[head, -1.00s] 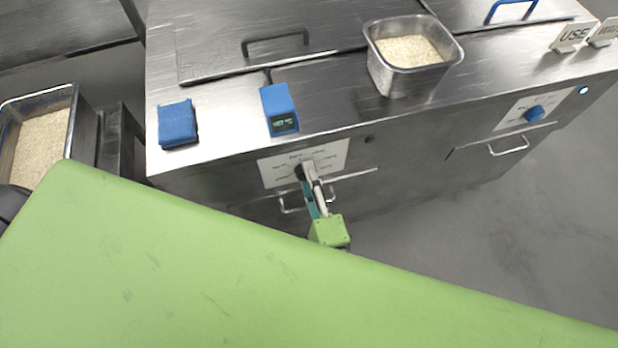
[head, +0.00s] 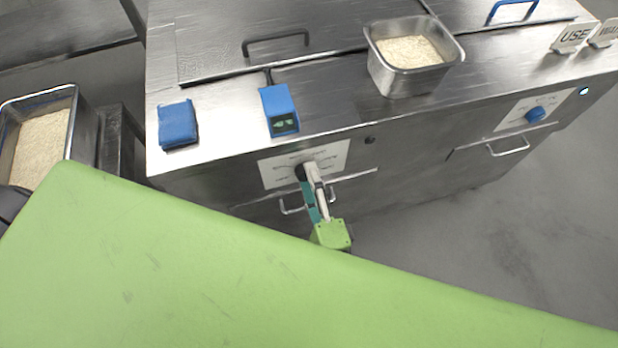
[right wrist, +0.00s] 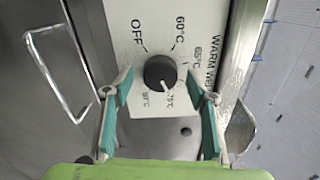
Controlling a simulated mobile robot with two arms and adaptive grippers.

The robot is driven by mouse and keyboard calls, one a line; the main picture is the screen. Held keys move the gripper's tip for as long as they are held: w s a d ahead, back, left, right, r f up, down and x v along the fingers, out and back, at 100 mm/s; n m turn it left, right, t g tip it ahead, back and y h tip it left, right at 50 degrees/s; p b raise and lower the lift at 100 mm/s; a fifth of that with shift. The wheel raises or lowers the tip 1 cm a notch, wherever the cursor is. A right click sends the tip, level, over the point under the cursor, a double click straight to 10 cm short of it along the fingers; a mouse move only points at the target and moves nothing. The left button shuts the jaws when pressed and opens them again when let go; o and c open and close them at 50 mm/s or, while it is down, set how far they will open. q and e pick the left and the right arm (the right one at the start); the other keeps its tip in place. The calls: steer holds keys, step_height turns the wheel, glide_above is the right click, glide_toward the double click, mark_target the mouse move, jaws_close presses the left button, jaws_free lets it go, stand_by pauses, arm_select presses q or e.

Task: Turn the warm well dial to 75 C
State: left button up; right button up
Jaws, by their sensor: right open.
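The warm well dial (right wrist: 160,73) is a round black knob with a white pointer on a white label plate (head: 336,155). In the right wrist view its pointer is toward the 75°C mark, at the lower right of the knob. OFF, 60°C and 65°C are printed around its other side. My right gripper (right wrist: 158,86) is open, with one teal-padded finger on each side of the knob and a visible gap to both. In the head view my right gripper (head: 309,174) is in front of the plate and hides most of the knob. My left gripper is not seen.
Bar handles (head: 290,205) stick out beside the gripper. A second, blue dial (head: 534,114) is farther right. On the counter are a blue cloth (head: 178,125), a blue display box (head: 280,110) and a steel pan of rice (head: 385,80). Another rice pan (head: 72,140) stands left.

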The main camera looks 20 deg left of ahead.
steer(key=v, duration=1.1)
steer(key=shift+s, duration=0.15)
steer(key=shift+d, duration=0.1)
